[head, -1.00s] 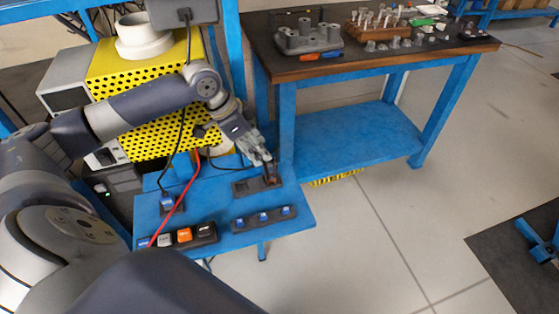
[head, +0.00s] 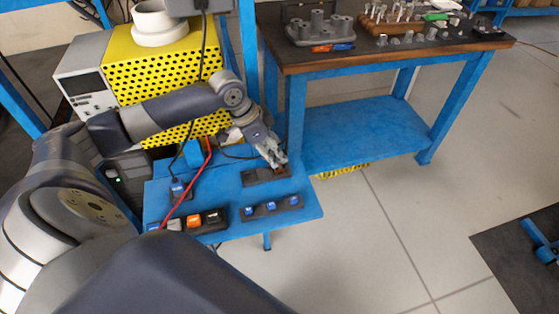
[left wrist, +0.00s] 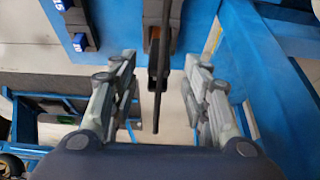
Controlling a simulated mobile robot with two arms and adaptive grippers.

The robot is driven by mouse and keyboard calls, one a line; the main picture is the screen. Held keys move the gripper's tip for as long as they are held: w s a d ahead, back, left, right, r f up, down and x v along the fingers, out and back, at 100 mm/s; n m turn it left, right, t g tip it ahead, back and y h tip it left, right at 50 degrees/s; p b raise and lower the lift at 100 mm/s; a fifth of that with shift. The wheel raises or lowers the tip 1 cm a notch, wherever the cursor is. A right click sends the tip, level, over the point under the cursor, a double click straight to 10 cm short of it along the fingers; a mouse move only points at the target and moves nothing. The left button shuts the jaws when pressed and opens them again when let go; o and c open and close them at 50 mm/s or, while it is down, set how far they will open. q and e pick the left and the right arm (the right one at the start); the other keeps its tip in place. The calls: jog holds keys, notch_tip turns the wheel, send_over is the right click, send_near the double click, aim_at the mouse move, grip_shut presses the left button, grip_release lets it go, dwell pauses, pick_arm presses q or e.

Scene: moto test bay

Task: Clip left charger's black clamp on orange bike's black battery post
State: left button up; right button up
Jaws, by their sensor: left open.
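My left gripper (head: 279,160) is open, pointing down over a dark holder (head: 258,177) at the right back of the small blue table. In the left wrist view, a black clamp (left wrist: 157,68) with a coppery part lies in the gap between the open fingers (left wrist: 160,95); I cannot tell whether either finger touches it. In the head view the clamp is mostly hidden by the fingers. A red cable (head: 196,181) runs across the table's left side. The orange bike and its battery post are not in view. My right gripper is not in view.
The blue table (head: 230,224) carries a switch strip (head: 272,206) and a row of coloured switches (head: 194,220). A yellow perforated machine (head: 130,58) stands behind it. A wooden-topped workbench (head: 375,58) with parts stands at the right.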

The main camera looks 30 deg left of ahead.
aim_at(280, 163)
pick_arm(q)
jog(key=x, duration=0.4)
jog(key=shift+s+f+p, duration=0.1)
jog(key=shift+s+p, duration=0.05)
jog(key=shift+p, duration=0.2)
jog(key=shift+f, duration=0.5)
grip_shut()
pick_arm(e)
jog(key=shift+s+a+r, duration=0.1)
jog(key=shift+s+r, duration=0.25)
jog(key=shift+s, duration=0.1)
